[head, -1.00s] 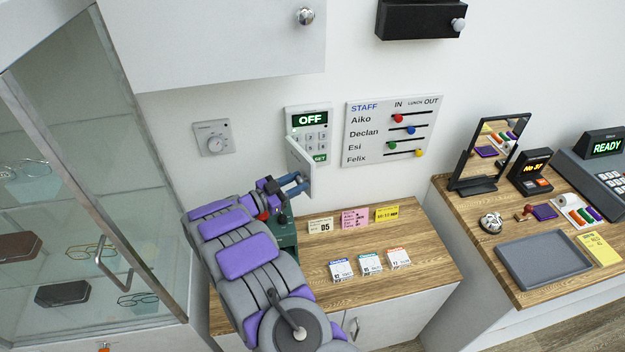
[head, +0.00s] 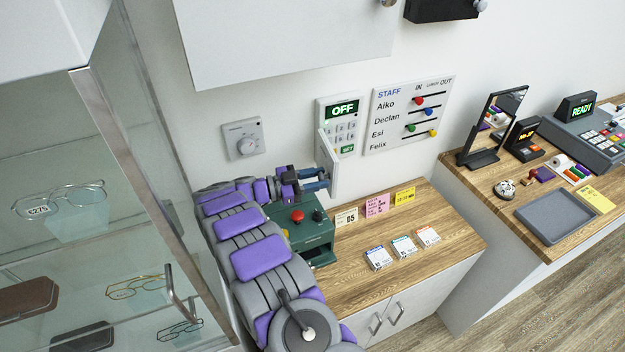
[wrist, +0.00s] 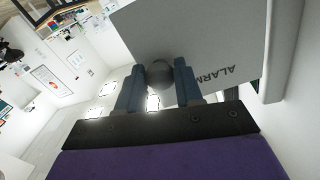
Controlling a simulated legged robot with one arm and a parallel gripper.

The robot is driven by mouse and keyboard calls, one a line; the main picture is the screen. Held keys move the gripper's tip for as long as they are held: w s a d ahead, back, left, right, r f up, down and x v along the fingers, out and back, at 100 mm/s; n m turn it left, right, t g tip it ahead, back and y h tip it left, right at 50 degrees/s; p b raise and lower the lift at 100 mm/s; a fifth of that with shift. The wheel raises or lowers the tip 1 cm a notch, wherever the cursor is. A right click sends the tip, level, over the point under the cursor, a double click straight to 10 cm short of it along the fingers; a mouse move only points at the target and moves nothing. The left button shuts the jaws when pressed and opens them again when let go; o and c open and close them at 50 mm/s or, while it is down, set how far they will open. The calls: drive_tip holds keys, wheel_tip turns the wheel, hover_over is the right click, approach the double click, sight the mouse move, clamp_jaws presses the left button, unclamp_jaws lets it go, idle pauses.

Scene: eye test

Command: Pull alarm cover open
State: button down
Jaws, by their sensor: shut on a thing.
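The alarm panel (head: 341,109) is a white box on the wall with a green display reading OFF and a keypad. Its white cover (head: 328,161) stands swung out from the panel, and the keys show behind it. My gripper (head: 326,181) is at the cover's lower part. In the wrist view the cover (wrist: 205,35) bears the word ALARM and fills the upper middle. There my gripper (wrist: 158,80) is shut on the cover's round grey knob (wrist: 159,74), with one blue finger on each side.
A staff board (head: 408,112) hangs right of the panel and a thermostat (head: 243,138) left of it. Below are a green device with a red button (head: 300,225) and several cards on the wooden counter (head: 365,225). A glass cabinet (head: 100,200) stands at left.

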drive_tip(key=shift+d, duration=0.15)
drive_tip(key=c, duration=0.8)
unclamp_jaws()
drive_tip(key=shift+w, duration=0.1)
drive_tip(key=shift+o, duration=0.3)
drive_tip(key=shift+a, duration=0.3)
